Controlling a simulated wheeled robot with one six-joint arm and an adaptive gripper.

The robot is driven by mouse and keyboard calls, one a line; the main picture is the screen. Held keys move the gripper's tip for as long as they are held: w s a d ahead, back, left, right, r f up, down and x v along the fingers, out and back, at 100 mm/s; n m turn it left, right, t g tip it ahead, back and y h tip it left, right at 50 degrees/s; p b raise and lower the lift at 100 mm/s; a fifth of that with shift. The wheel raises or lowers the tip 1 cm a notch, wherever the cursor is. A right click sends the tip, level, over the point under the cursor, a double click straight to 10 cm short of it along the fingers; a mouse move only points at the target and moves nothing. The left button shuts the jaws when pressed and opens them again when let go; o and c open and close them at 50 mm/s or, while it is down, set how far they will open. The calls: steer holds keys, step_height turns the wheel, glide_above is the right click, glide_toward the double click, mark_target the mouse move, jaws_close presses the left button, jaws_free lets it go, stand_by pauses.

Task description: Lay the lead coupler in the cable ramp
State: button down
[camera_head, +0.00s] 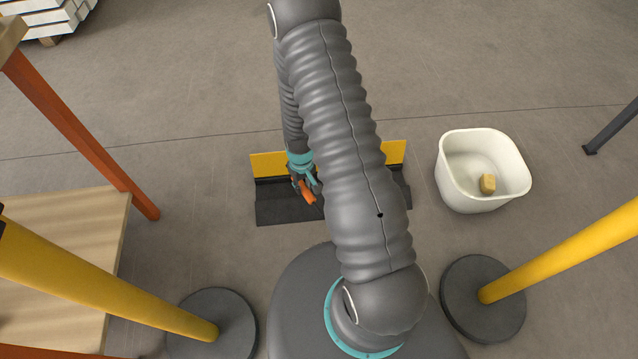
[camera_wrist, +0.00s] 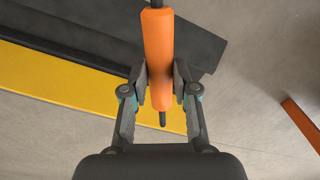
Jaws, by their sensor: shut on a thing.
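The lead coupler (camera_wrist: 157,45) is an orange cylinder with dark ends. It also shows in the head view (camera_head: 308,196), small and tilted, at the tip of my arm. My gripper (camera_wrist: 160,85) is shut on the coupler, with one finger on each side of it. The cable ramp (camera_head: 270,204) lies on the floor, with a black body and a yellow flap (camera_head: 268,165) along its far side. My gripper is over the left part of the ramp. My arm hides the ramp's middle. I cannot tell whether the coupler touches the ramp.
A white tub (camera_head: 452,185) with a small tan block (camera_head: 488,184) stands to the right. Yellow posts on dark round bases (camera_head: 212,325) stand at both sides near me. A wooden platform (camera_head: 85,215) with an orange upright (camera_head: 85,140) is at left. The floor beyond the ramp is clear.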

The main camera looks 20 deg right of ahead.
steer(key=s+d+f+n+b, duration=0.35)
steer(key=d+f+n, duration=0.55)
steer(key=d+n, duration=0.3)
steer(key=shift+n, duration=0.5)
steer(key=w+f, duration=0.2)
steer(key=w, duration=0.1)
steer(key=w+d+f, duration=0.1)
steer(key=w+f, duration=0.1)
steer(key=w, duration=0.2)
steer(key=w+d+f, duration=0.1)
steer(key=w+f, duration=0.1)
steer(key=w, duration=0.2)
steer(key=shift+w+d+f+b, duration=0.1)
steer(key=shift+w+f+b, duration=0.05)
steer(key=shift+w+b, duration=0.15)
steer(key=shift+f, duration=2)
steer(key=shift+f, duration=0.15)
steer(key=c, duration=0.9)
jaws_free()
